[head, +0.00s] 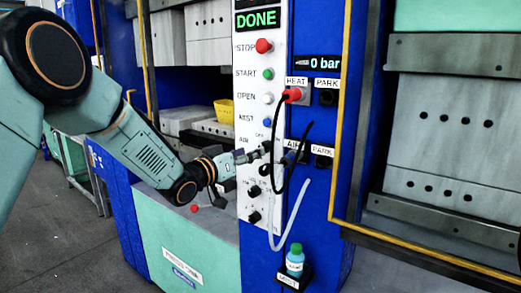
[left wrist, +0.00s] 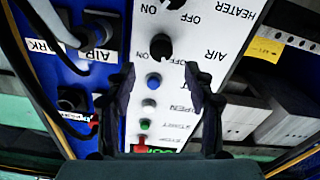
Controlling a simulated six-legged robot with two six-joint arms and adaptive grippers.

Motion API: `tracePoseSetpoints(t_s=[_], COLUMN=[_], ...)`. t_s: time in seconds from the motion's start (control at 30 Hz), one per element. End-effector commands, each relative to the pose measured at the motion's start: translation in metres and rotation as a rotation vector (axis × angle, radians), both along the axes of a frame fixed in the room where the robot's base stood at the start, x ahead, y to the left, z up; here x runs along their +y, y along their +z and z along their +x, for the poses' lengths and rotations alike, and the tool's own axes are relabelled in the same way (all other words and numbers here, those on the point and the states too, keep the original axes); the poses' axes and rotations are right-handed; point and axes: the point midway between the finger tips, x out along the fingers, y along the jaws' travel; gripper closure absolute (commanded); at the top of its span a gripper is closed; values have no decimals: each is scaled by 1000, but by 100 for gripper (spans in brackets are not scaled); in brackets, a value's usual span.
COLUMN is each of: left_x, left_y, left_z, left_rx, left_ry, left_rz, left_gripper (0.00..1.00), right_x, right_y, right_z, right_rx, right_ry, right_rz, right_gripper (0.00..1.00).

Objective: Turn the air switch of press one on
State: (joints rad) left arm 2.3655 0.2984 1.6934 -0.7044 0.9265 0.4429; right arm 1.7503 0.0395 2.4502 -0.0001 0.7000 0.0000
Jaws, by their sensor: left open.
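The air switch (left wrist: 161,46) is a round black knob on the white panel (left wrist: 180,85) of the press, beside the word AIR. The left wrist view shows it upside down; which way its pointer stands is too small to tell. My left gripper (left wrist: 160,74) is open, its two dark fingers either side of the line to the knob, with nothing between the tips. In the head view my left gripper (head: 262,153) reaches the panel (head: 246,84) from the left and largely covers the knob. Contact cannot be told. My right gripper is out of view.
Above the switch are a blue button (head: 267,122), a green button (head: 268,74) and a red stop button (head: 264,46). Black and white hoses (head: 300,205) hang close right of my gripper. A bottle (head: 295,262) stands low on a black holder. The display reads DONE.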

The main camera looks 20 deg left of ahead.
Motion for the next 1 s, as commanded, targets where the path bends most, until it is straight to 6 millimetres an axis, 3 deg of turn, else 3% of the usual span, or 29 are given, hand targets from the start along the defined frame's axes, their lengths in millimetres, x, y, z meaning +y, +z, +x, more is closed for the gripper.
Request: tracePoseSetpoints(t_s=[0.3, 0.73, 1.0], left_x=[-16, -22, -21], left_y=[0, -1, 0], left_z=[36, 43, 43], left_rx=[0, 2, 2], left_ry=[-2, -3, -2], left_rz=[1, 0, 0], left_gripper=[46, 46, 69], right_x=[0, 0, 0], right_y=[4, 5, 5], right_z=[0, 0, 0], right_rx=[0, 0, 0], right_ry=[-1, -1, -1], right_rz=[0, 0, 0], right_gripper=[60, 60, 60])
